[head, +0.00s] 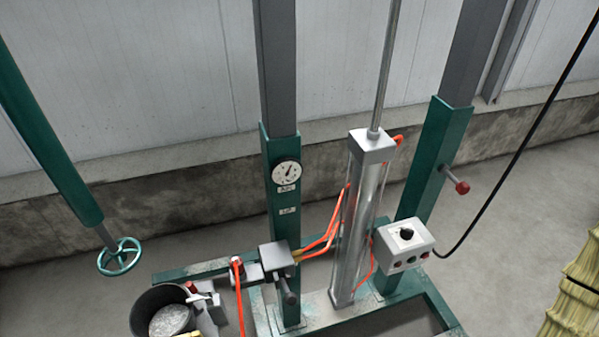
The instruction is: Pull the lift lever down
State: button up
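A grey valve block (274,258) is fixed to the left green post, with a dark lever handle (289,291) angled downward from it. Orange hoses run from the block to the upright silver cylinder. A red-knobbed rod (462,187) sticks out sideways from the right green post. No label marks either as the lift lever. My gripper is not in the head view, so its state and its distance from these parts are hidden.
A pressure gauge (287,173) sits on the left post. The silver cylinder (362,220) stands between the posts, beside a grey control box (404,245). A dark bucket (165,312), a green handwheel (119,256) and yellowish material (575,290) flank the frame. Right floor is mostly clear.

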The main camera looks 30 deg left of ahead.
aim_at(291, 298)
jog(key=u, duration=1)
